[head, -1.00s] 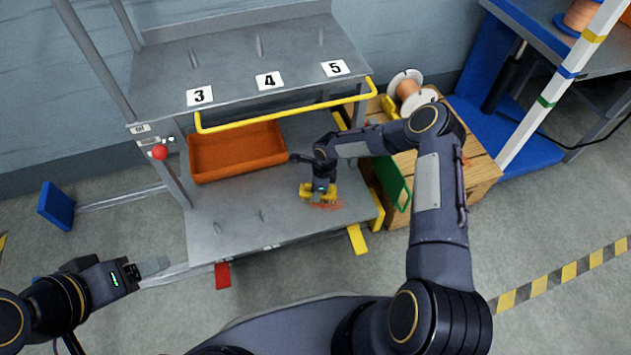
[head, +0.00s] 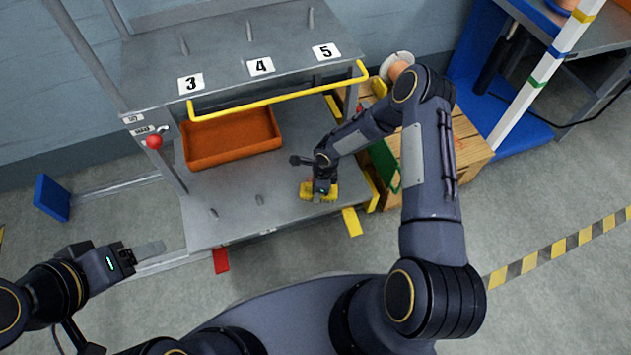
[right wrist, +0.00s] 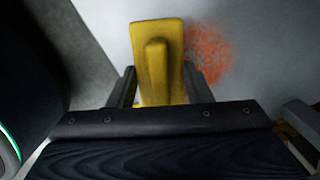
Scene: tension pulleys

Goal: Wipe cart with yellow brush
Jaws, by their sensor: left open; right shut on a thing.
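The grey metal cart (head: 235,213) has a lower shelf and an upper shelf marked 3, 4 and 5. My right gripper (head: 320,188) is shut on the yellow brush (head: 308,191) at the right part of the lower shelf. In the right wrist view the yellow brush (right wrist: 158,60) sits between the two fingers of my right gripper (right wrist: 158,90), against the pale surface. An orange-red smudge (right wrist: 208,55) lies on that surface just right of the brush. In the head view the smudge is mostly hidden by the gripper and brush. My left gripper (head: 142,253) is open and empty, left of the cart.
An orange tray (head: 232,160) stands on the lower shelf at the back left. A yellow rail (head: 275,98) runs along the upper shelf's front. A wooden crate (head: 470,150) with a spool (head: 398,68) stands right of the cart. The shelf's front left is mostly clear.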

